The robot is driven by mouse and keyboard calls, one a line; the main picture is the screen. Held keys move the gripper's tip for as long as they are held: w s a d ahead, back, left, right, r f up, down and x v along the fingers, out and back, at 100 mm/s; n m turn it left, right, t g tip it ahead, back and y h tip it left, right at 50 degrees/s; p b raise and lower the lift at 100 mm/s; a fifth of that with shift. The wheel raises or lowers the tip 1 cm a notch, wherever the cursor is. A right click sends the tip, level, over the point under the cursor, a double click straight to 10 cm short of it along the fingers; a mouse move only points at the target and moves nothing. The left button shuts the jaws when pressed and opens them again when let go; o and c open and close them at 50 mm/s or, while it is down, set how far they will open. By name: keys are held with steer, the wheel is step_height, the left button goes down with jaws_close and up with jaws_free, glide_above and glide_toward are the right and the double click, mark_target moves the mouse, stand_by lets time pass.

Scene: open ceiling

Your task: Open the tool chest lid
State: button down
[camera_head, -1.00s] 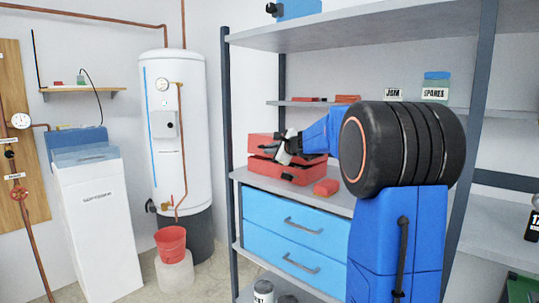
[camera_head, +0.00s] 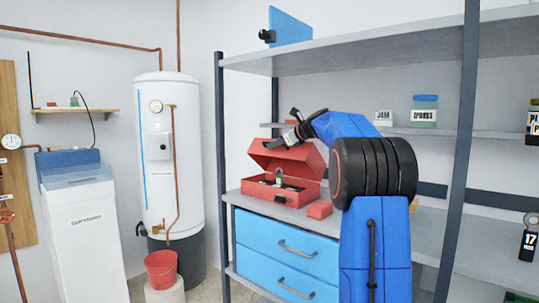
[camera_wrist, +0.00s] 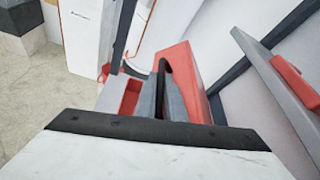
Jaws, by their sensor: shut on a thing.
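The red tool chest (camera_head: 302,197) sits on the shelf with its lid (camera_head: 305,157) raised and tilted back, and its inside is partly visible. My gripper (camera_head: 277,142) is at the lid's raised front edge and is shut on it. In the wrist view, the red lid (camera_wrist: 184,62) stands beside my dark gripper fingers (camera_wrist: 163,92), and part of the red chest shows to their left. The exact contact between fingers and lid is hard to see.
A small grey-green item (camera_head: 279,178) shows at the chest's opening. A red block (camera_head: 319,210) lies on the shelf right of the chest. Blue drawers (camera_head: 285,245) are below. An upper shelf (camera_head: 370,48) runs above my arm. A white tank (camera_head: 168,150) stands at left.

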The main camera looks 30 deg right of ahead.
steer(key=d+r+m, duration=0.1)
steer(key=d, duration=0.1)
steer(key=w+d+r+y, duration=0.1)
steer(key=d, duration=0.1)
steer(key=w+d+r+m, duration=0.1)
steer(key=d, duration=0.1)
steer(key=shift+w+d+r+m+g+y, duration=0.15)
steer(key=shift+r+m+g+y, duration=0.15)
steer(key=shift+g, duration=0.1)
steer(key=shift+w+d+r+m+y, duration=0.15)
steer(key=shift+w+d+r+m, duration=0.1)
steer(key=shift+d, duration=0.3)
steer(key=shift+w+d+r+m+y, duration=0.15)
steer(key=shift+d+m, duration=0.1)
steer(key=shift+d, duration=0.3)
steer(key=c, duration=2.1)
jaws_free()
steer(key=v, duration=1.7)
steer(key=shift+s+d, duration=0.1)
steer(key=shift+d, duration=0.05)
steer(key=shift+c, duration=0.4)
